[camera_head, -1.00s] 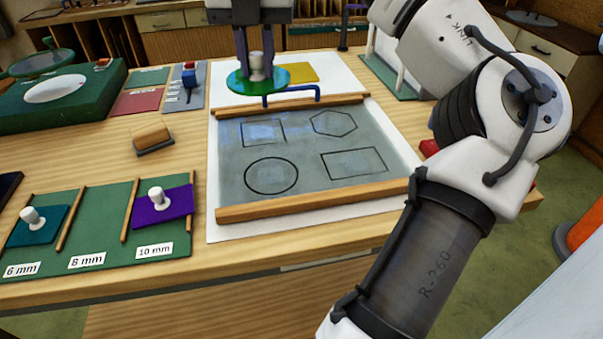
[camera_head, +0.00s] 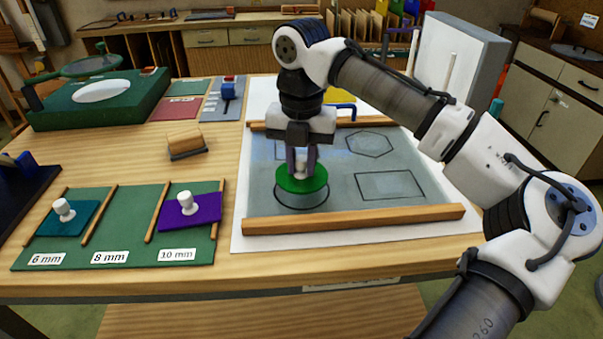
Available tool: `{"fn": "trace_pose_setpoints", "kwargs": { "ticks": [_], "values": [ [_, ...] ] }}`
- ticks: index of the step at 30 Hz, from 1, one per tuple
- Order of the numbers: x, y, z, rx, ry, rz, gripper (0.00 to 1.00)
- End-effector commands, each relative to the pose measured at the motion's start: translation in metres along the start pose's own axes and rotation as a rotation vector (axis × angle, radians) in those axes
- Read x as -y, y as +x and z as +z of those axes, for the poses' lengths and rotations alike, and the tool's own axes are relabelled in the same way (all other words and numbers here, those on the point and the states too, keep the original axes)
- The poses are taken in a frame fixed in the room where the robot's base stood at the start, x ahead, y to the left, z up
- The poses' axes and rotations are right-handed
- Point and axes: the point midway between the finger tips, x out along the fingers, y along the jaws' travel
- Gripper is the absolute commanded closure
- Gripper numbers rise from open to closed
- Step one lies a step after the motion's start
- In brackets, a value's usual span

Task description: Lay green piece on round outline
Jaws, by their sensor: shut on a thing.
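The green piece (camera_head: 302,184) is a round green disc with a pale knob on top. My gripper (camera_head: 301,168) is shut on that knob and holds the disc level over the round outline (camera_head: 300,207). The disc covers the far part of the outline; its near arc shows below the disc. I cannot tell for sure whether the disc touches the panel, but it looks slightly above it. The grey panel (camera_head: 338,195) also bears a hexagon outline (camera_head: 369,144) and a rectangle outline (camera_head: 390,185). The square outline is partly hidden by my gripper.
Wooden bars (camera_head: 354,219) edge the panel at front and back. A green tray (camera_head: 118,247) at left holds a teal piece (camera_head: 67,217) and a purple piece (camera_head: 190,211). A wooden block (camera_head: 185,141) lies behind it. A blue handle (camera_head: 341,108) stands behind the panel.

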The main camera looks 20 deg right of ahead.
Motion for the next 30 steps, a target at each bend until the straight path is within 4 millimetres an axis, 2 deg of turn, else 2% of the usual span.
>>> {"fn": "trace_pose_setpoints", "kwargs": {
  "ticks": [3, 6, 18, 19, 23, 30],
  "values": [
    [0.001, 0.019, 0.0, -0.001, 0.001, -0.003, 0.95],
    [0.001, 0.028, 0.0, -0.001, 0.0, -0.002, 0.95],
    [0.0, 0.033, 0.0, -0.002, -0.001, 0.0, 0.95],
    [0.0, 0.033, 0.0, -0.001, -0.001, -0.001, 0.74],
    [0.0, 0.033, 0.0, -0.001, -0.001, -0.001, 0.57],
    [0.0, 0.032, 0.0, -0.001, 0.0, -0.001, 0.56]
  ]
}}
